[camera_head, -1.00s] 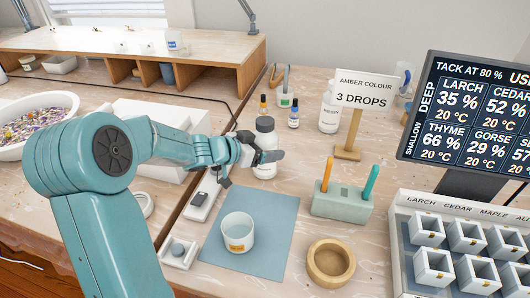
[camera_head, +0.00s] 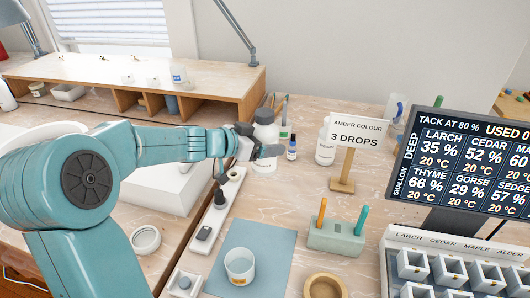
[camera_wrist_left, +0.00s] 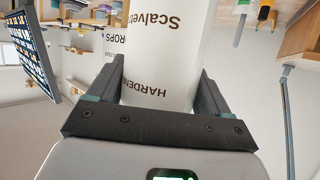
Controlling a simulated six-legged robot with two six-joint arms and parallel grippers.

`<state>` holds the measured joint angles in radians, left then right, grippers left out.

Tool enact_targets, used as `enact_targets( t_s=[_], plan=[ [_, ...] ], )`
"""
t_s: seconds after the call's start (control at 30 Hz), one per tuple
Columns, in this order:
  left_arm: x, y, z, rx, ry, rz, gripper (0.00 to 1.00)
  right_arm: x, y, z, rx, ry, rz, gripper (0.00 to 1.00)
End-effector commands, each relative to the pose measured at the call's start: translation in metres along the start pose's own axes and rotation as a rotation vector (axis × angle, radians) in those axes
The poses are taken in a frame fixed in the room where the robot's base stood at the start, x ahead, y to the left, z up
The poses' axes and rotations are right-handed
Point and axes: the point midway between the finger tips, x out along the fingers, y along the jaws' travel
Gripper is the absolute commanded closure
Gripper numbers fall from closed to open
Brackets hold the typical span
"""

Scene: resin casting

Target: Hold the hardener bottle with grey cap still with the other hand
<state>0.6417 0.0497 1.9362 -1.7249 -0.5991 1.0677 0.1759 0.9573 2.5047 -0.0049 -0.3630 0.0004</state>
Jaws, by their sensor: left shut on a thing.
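The hardener bottle (camera_head: 264,160) is white with a grey cap (camera_head: 264,116) and stands upright in the head view. My left gripper (camera_head: 257,150) is shut on its body from the left. In the left wrist view the bottle (camera_wrist_left: 165,60) fills the space between both fingers, and part of its "HARDENER" label shows. I cannot tell for sure whether its base touches the table. My right gripper is not in view.
A small dark dropper bottle (camera_head: 292,148) and a white bottle (camera_head: 325,148) stand to the right. A clear cup (camera_head: 240,266) stands on a blue mat (camera_head: 275,250) in front. A power strip (camera_head: 222,210) runs nearby.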

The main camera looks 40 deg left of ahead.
Motion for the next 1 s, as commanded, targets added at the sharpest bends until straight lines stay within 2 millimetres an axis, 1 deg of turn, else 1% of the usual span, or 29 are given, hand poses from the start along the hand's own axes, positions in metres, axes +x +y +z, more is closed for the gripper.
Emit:
enact_targets(
  t_s=[0.03,0.1,0.2,0.33,0.63,0.67,0.7,0.77,0.8,1.0],
  plan=[
    [-0.008,0.000,-0.019,0.003,0.004,-0.001,0.68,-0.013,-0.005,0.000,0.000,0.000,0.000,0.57],
    [-0.012,0.000,-0.030,0.002,0.003,-0.001,0.68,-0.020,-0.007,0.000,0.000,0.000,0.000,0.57],
    [-0.017,0.000,-0.041,0.002,0.002,0.000,0.68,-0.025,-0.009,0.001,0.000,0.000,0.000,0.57],
    [-0.019,0.000,-0.048,0.002,0.002,0.000,0.68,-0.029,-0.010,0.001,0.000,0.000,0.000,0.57],
    [-0.020,0.000,-0.048,0.000,0.002,-0.001,0.68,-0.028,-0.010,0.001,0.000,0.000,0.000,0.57],
    [-0.020,0.000,-0.048,0.000,0.002,0.000,0.31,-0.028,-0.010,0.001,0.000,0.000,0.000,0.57],
    [-0.020,0.000,-0.048,0.000,0.001,0.000,0.44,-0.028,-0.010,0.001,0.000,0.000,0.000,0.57],
    [-0.020,0.000,-0.048,0.000,0.001,0.000,0.63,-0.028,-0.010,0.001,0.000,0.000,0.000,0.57],
    [-0.020,0.000,-0.048,0.000,0.001,0.000,0.75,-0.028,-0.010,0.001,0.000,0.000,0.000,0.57],
    [-0.020,0.000,-0.048,0.000,0.001,0.000,0.76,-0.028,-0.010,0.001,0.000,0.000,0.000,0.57]
  ],
)
